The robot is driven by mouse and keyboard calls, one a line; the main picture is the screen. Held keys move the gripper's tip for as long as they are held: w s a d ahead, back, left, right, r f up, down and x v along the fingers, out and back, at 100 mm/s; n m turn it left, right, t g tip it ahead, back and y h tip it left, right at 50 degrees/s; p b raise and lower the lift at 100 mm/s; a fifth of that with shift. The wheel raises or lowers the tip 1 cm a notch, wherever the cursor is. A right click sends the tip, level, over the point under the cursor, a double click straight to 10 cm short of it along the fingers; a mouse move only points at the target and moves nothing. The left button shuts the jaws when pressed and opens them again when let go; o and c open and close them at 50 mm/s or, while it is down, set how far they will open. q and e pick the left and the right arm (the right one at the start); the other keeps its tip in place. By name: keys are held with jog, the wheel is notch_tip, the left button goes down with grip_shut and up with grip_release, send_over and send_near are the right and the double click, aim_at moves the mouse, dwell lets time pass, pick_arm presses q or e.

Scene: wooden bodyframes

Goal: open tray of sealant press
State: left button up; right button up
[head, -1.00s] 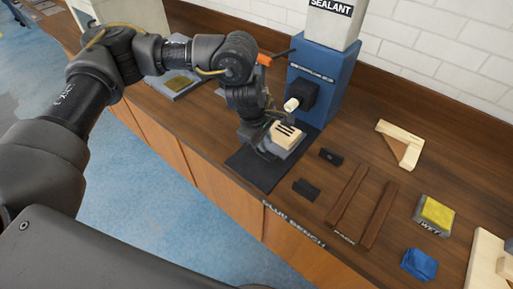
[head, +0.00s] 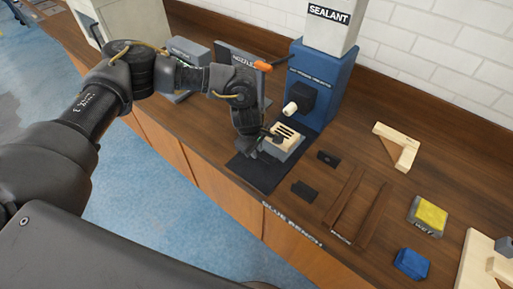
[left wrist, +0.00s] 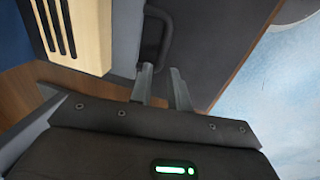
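The sealant press (head: 318,82) is a blue upright body with a white tank marked SEALANT on top and a pale nozzle. Below the nozzle, its grey tray (head: 286,153) carries a slotted pale wooden block (head: 287,135), on a dark mat. My left gripper (head: 262,146) is at the tray's near left side. In the left wrist view, the tray's dark handle (left wrist: 165,38) lies just beyond the tips of my left gripper (left wrist: 161,70). The fingers stand apart with a gap between them. Whether they touch the handle I cannot tell. My right gripper is not in view.
Two small black blocks (head: 305,191) and brown strips (head: 376,215) lie right of the mat. Farther right are a yellow-topped block (head: 430,216), a blue lump (head: 411,263) and a wooden bracket (head: 397,146). A dark NOZZLE panel (head: 243,60) stands behind my arm.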

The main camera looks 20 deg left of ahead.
pick_arm(q)
jog(key=shift+w+f, duration=0.1)
jog(key=shift+f, duration=0.55)
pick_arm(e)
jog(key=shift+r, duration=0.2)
pick_arm(q)
grip_shut()
